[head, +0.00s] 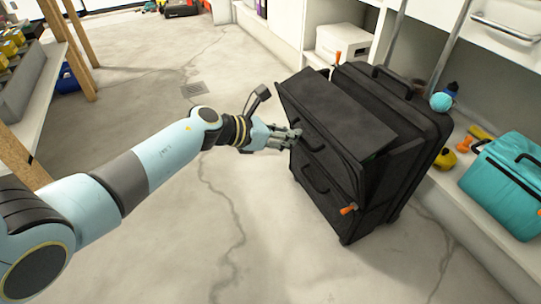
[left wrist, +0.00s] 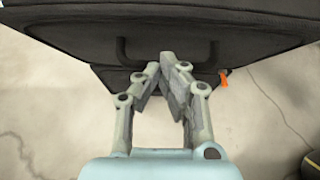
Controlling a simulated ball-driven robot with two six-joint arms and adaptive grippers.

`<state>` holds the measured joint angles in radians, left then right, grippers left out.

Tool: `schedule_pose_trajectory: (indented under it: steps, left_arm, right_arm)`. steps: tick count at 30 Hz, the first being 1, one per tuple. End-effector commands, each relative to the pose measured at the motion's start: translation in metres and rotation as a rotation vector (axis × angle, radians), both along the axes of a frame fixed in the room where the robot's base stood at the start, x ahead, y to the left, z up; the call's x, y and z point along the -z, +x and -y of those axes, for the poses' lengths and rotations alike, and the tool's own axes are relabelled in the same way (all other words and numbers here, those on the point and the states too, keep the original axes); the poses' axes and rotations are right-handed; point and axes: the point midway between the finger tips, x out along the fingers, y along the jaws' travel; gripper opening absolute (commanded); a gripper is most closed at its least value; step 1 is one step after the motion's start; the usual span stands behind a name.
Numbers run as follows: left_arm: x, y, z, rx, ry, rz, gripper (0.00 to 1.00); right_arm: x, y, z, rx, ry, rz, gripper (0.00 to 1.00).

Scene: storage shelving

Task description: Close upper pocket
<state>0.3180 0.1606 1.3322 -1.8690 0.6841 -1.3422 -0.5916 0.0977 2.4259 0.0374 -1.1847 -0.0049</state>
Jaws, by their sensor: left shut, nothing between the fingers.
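A black suitcase (head: 415,150) stands upright on the floor at the right. Its upper pocket flap (head: 335,115) is tilted outward at the top, leaving a gap between it and the suitcase body. The pocket front carries a dark handle, and an orange pull tab (head: 349,209) hangs at its lower right. My left gripper (head: 293,136) is at the left side of the pocket front, with fingers together and empty. In the left wrist view the fingertips (left wrist: 160,75) are close to the pocket's dark front (left wrist: 190,35); contact cannot be told. My right gripper is not in view.
A low white shelf runs behind the suitcase with a teal cooler bag (head: 512,180), a teal ball (head: 440,102) and a white box (head: 343,43). A wooden-framed rack (head: 75,40) stands at the left. The concrete floor (head: 170,230) in front is clear.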

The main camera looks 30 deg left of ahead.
Motion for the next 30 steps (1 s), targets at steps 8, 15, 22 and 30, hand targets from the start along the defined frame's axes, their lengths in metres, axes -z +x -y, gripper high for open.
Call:
schedule_pose_trajectory:
  steps: [8,15,22,30]
  left_arm:
    - [-0.022,0.022,0.016,0.001,-0.001,0.004,0.0]
    - [-0.026,0.033,0.025,0.0,0.0,0.001,0.0]
    - [-0.028,0.037,0.028,0.0,0.001,0.001,0.0]
    - [-0.027,0.037,0.028,0.0,0.001,0.001,0.0]
  right_arm:
    - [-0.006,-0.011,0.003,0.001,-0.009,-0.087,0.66]
    - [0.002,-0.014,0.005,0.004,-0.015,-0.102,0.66]
    - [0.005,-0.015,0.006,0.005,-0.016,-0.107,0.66]
    - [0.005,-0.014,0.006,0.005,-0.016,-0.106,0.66]
